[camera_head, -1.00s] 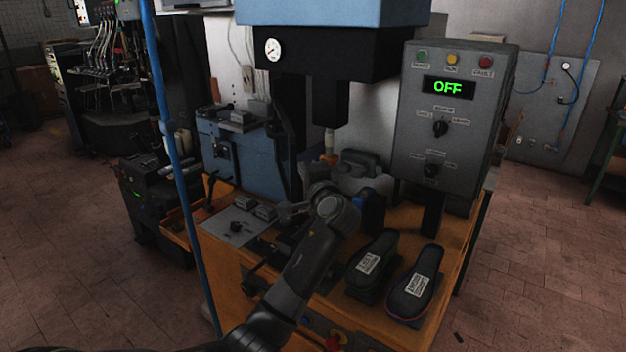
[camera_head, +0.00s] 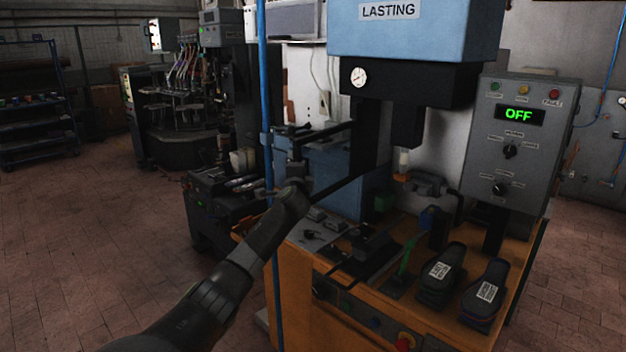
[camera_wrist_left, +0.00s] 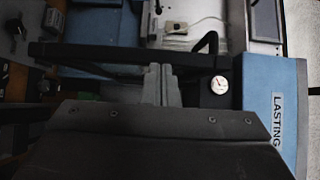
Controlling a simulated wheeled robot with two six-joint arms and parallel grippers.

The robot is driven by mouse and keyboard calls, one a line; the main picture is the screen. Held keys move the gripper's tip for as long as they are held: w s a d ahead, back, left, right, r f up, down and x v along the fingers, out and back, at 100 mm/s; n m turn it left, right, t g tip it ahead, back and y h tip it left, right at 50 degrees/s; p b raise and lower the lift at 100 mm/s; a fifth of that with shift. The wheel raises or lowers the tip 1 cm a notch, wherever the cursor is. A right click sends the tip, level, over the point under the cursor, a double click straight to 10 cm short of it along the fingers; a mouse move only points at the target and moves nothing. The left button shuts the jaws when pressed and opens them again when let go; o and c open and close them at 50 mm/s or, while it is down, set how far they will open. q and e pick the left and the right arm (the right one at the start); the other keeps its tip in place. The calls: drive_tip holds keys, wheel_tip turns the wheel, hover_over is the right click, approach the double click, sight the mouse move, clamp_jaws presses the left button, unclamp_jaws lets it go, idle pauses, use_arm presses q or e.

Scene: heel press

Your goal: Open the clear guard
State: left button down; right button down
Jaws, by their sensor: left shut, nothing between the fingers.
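The clear guard (camera_head: 328,131) shows mainly as dark frame bars sticking out left of the lasting press (camera_head: 415,85); its clear pane is hard to make out. My left gripper (camera_head: 296,160) is at the outer end of these bars, shut with nothing between its fingers. In the left wrist view, a long dark guard bar (camera_wrist_left: 95,55) runs across just beyond the shut fingertips (camera_wrist_left: 160,80). I cannot tell whether they touch it. My right gripper is not in view.
A blue post or hose (camera_head: 264,90) hangs close to my left arm. The control box (camera_head: 520,150) reads OFF. Two labelled shoes (camera_head: 441,275) stand on the orange bench (camera_head: 345,290). A green-handled lever (camera_head: 404,262) stands beside them. Floor at left is open.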

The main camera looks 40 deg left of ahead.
use_arm(q)
drive_tip(key=a, duration=0.3)
drive_tip(key=shift+w+a+f, duration=0.1)
drive_tip(key=shift+a, duration=0.1)
idle(0.3)
